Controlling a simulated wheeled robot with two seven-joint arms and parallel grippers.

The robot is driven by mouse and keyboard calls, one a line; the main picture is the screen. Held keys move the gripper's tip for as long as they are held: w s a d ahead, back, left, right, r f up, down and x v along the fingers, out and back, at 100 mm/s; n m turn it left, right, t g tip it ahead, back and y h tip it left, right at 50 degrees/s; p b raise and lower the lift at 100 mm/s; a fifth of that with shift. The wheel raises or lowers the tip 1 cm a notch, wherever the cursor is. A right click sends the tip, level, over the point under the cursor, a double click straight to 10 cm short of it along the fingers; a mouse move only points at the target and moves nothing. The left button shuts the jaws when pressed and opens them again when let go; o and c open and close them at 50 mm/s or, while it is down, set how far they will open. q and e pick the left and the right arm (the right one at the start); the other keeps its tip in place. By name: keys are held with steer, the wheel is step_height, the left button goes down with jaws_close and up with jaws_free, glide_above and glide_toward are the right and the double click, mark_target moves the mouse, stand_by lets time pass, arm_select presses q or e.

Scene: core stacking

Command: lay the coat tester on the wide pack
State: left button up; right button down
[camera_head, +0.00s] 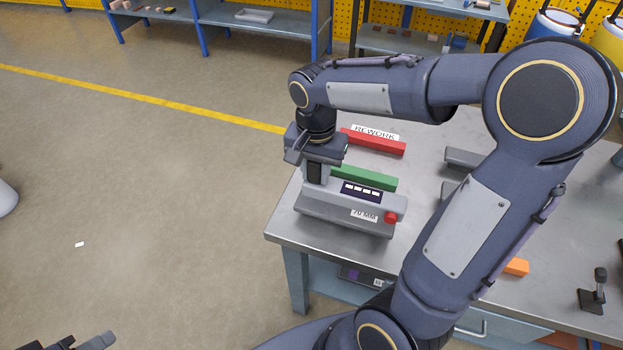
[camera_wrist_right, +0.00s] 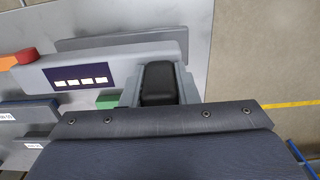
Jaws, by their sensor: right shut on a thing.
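The coat tester (camera_head: 336,197) is a pale grey box with a dark panel of white squares and a red knob at its right end. My left gripper (camera_head: 80,343) is only partly in view at the bottom left.
A green bar (camera_head: 366,178) and a red bar (camera_head: 380,143) with a REWORK sign lie behind the tester. Grey blocks (camera_head: 462,158) are partly hidden by my right arm. An orange block (camera_head: 516,267) lies right. The table's left edge is close to the pack.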

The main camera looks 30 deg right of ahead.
steer(key=shift+w+f, duration=0.85)
steer(key=shift+f, duration=0.2)
steer(key=shift+w+f, duration=0.1)
steer(key=shift+f, duration=1.5)
steer(key=shift+f, duration=0.1)
steer(key=c, duration=1.1)
jaws_free()
step_height(320, 180, up, 12)
steer(key=shift+f+p, duration=0.15)
steer(key=shift+p, duration=0.15)
steer(key=shift+r, duration=0.25)
steer(key=s+a+f+n+t+y, duration=0.1)
steer(key=s+n+t, duration=0.1)
steer(key=s, duration=0.3)
steer(key=s+a+f+n+t+y, duration=0.1)
steer(key=s+n, duration=0.2)
steer(key=s, duration=0.3)
steer(key=s+a+f+n+t+y, duration=0.1)
steer(key=s+a+n+t, duration=0.1)
steer(key=s, duration=0.4)
steer(key=shift+n+t+y, duration=0.3)
steer(key=shift+n+y, duration=0.1)
steer(key=shift+n, duration=0.2)
